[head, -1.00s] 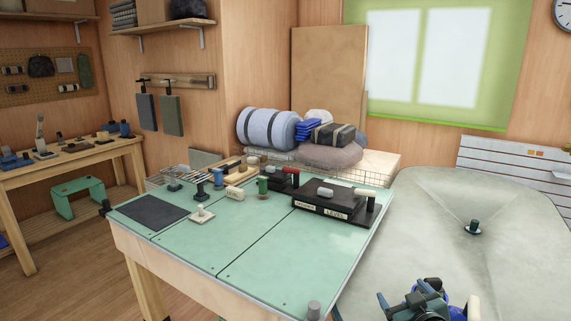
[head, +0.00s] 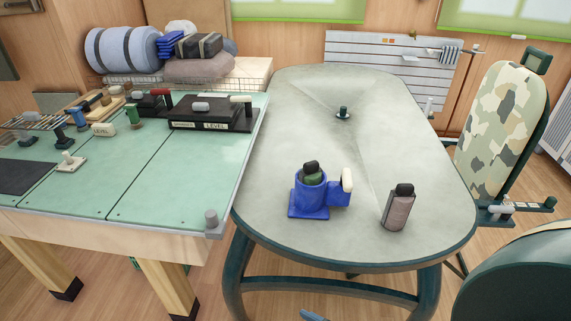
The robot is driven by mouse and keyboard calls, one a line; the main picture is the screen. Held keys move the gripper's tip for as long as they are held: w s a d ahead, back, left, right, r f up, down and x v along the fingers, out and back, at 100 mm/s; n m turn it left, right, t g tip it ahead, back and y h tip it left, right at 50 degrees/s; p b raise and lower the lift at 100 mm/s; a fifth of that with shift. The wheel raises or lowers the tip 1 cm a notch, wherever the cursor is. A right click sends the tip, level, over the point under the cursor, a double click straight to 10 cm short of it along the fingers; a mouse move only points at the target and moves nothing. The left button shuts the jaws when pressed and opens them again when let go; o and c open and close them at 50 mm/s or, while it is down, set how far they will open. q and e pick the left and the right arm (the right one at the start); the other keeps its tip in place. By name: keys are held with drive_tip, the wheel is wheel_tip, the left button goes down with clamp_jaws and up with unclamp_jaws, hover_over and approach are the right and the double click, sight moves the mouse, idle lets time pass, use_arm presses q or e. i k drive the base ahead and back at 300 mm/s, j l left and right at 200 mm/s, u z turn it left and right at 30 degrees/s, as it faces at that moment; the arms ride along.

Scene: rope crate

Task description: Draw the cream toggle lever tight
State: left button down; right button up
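A blue holder (head: 311,198) stands on the grey oval table, gripping or surrounding a dark green bottle (head: 313,175) with a black cap. A cream lever (head: 347,180) stands upright on the blue bracket at the holder's right side. How tight the lever is cannot be told from here. Neither of my grippers can be made out in the head view, and nothing touches the lever or the holder.
A mauve bottle (head: 398,208) with a black cap stands right of the holder on the oval table (head: 290,110). A small dark knob (head: 343,112) sits farther back. A green-topped workbench (head: 180,180) with several tools adjoins on the left. A camouflage-covered board (head: 503,125) stands right.

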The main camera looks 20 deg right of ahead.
sight(345, 182)
drive_tip(key=z, duration=1.25)
